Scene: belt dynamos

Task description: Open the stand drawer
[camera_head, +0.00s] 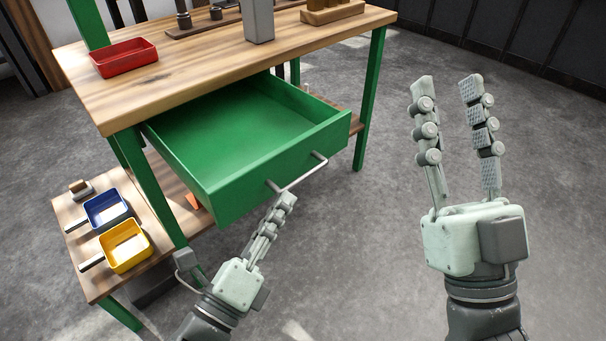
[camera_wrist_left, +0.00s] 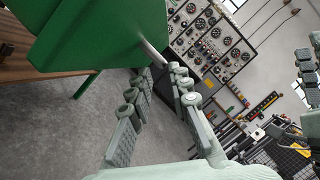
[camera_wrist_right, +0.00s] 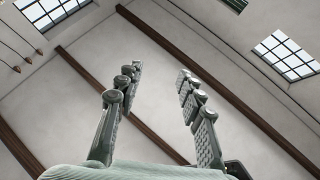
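The green stand drawer (camera_head: 240,130) is pulled well out from under the wooden top of the green-legged stand (camera_head: 190,65), and its empty inside shows. Its metal bar handle (camera_head: 303,175) is on the front panel; it also shows in the left wrist view (camera_wrist_left: 153,54). My left gripper (camera_head: 286,200) is at the near-left end of the handle. Its fingers stand apart, with the bar close to the fingertips; whether they touch it is unclear. My right gripper (camera_head: 446,85) is open, empty and raised, right of the drawer.
A red tray (camera_head: 125,57) and a grey block (camera_head: 258,20) stand on the top. A low side shelf (camera_head: 75,232) holds a blue tray (camera_head: 107,210) and a yellow tray (camera_head: 124,246), left of my left arm. The floor right of the drawer is clear.

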